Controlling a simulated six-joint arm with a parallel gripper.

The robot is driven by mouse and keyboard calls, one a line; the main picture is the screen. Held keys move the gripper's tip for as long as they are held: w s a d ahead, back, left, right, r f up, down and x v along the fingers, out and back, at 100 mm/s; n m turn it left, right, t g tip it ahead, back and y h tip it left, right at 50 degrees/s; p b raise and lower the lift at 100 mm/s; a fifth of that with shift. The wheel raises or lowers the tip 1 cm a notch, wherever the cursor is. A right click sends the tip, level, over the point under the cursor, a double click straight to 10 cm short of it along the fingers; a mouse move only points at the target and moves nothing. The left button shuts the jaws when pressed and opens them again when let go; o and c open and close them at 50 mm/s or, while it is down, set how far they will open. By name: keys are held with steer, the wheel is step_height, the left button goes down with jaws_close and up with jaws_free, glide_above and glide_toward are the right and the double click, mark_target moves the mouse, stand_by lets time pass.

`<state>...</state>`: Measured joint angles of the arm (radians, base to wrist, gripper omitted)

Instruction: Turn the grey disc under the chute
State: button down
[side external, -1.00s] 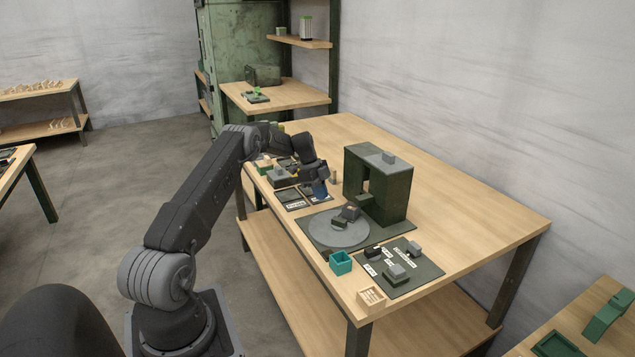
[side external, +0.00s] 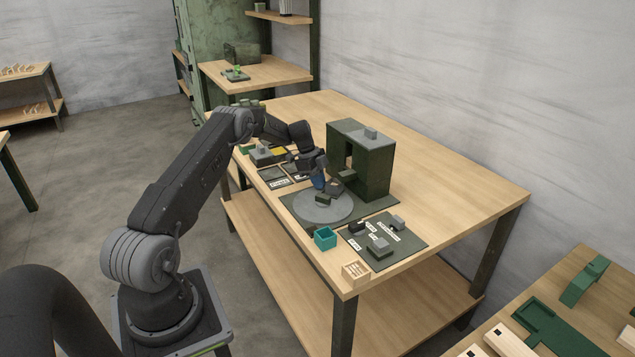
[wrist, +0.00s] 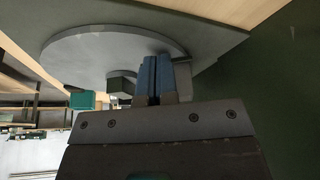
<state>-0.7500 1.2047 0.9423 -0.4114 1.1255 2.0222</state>
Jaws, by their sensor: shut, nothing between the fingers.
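The grey disc (side external: 325,211) lies flat on a dark green plate in front of the dark green chute stand (side external: 375,165). A small dark block (side external: 323,199) stands on the disc, with a grey piece (side external: 337,187) behind it near the chute mouth. My gripper (side external: 319,184) points down at the disc's far side, beside these pieces. In the wrist view its blue fingers (wrist: 155,72) are together and empty, over the disc (wrist: 80,55) near its rim. The dark block (wrist: 121,84) shows just left of them. I cannot tell whether the fingertips touch the disc or a piece.
A teal box (side external: 325,238) and a small wooden crate (side external: 355,271) stand near the table's front edge. A dark mat (side external: 410,237) with several small blocks lies right of the disc. The table behind and right of the stand is clear.

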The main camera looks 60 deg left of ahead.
mark_target(330, 182)
steer(key=shift+w+d+m, duration=0.3)
steer(key=shift+w+m, duration=0.25)
steer(key=shift+m, duration=0.05)
steer(key=shift+w+d, duration=0.75)
steer(key=shift+w, duration=0.2)
steer(key=shift+s+a, duration=0.3)
steer(key=shift+s, duration=0.5)
